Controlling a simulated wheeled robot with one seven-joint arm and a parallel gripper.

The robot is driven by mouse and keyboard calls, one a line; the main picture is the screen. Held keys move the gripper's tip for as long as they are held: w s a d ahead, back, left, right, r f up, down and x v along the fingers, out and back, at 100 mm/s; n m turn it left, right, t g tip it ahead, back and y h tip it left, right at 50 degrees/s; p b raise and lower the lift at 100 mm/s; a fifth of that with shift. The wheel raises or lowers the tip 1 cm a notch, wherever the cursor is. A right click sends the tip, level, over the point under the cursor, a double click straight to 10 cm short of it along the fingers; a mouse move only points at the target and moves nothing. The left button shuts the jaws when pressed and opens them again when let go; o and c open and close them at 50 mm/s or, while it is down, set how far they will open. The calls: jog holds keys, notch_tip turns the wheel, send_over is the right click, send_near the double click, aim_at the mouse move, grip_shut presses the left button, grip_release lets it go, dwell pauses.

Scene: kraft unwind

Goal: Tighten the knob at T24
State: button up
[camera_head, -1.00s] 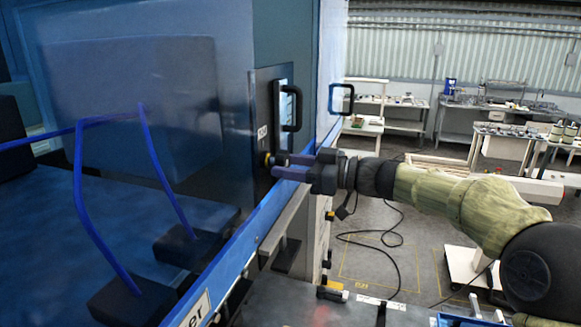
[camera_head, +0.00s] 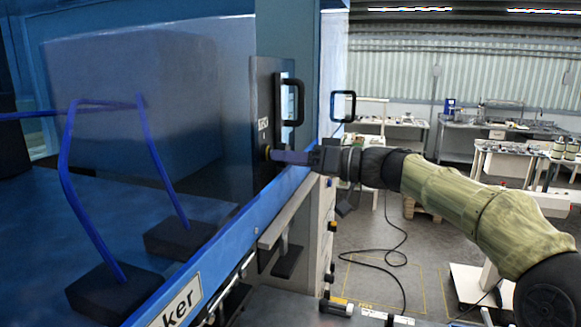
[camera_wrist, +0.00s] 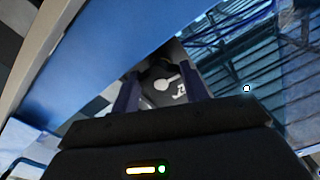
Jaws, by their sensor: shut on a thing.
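A dark panel (camera_head: 262,85) on the blue machine carries a small white label (camera_head: 263,124), too small to read surely. Below the label is the small knob (camera_head: 267,152), dark with a yellowish edge. My gripper (camera_head: 274,155) reaches it from the right, its fingers shut on the knob and overlapping in the head view. In the wrist view the two bluish fingers (camera_wrist: 160,92) stand either side of the dark knob (camera_wrist: 157,68). White markings (camera_wrist: 180,91) show on the panel between the fingers. The fingertips' exact contact is dim.
A black handle (camera_head: 291,102) sticks out just above my gripper, and another handle (camera_head: 343,106) is farther right. A blue rail (camera_head: 232,232) runs below the panel. A dark cable (camera_head: 385,260) lies on the open floor to the right. Workbenches (camera_head: 500,135) stand behind.

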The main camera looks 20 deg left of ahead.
dwell(0.4)
jog(key=o, duration=1)
jog(key=shift+w+d, duration=0.1)
jog(key=shift+d, duration=0.05)
notch_tip(320, 180, up, 10)
